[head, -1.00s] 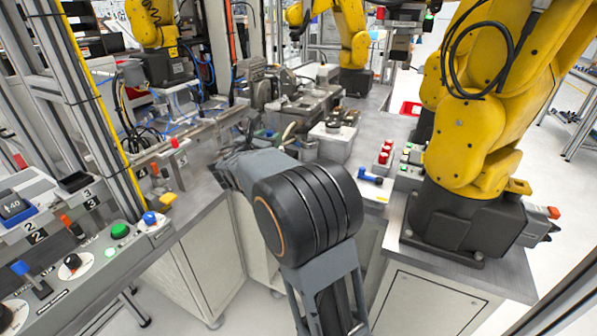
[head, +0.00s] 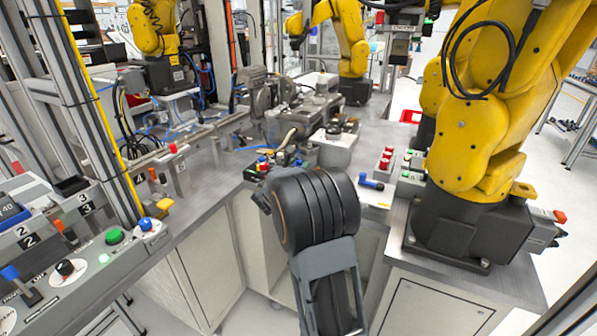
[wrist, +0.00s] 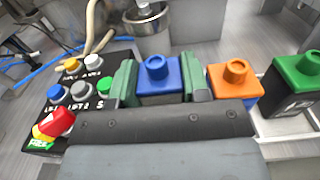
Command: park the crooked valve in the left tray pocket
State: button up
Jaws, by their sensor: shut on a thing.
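In the wrist view my gripper (wrist: 160,82) has its two green fingers closed on the sides of a blue block (wrist: 158,70) with a round knob on top. An orange block (wrist: 234,82) with a similar knob stands just right of the fingers, and a green-topped block (wrist: 296,75) with a dark body is farther right. I cannot tell for sure which piece is the crooked valve. The block's lower part is hidden by the gripper body. No tray pocket can be made out clearly. In the head view my own arm hides the gripper.
A black button panel (wrist: 92,82) with a tilted red switch (wrist: 54,123) stands close left of the gripper. A metal cylinder (wrist: 147,18) and a pale hose are behind. In the head view a yellow arm (head: 468,140) stands at right, and a blue-handled piece (head: 371,181) lies on the bench.

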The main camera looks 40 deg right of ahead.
jog(key=shift+f, duration=0.5)
jog(key=shift+f, duration=0.1)
jog(key=o, duration=1)
jog(key=shift+o, duration=0.2)
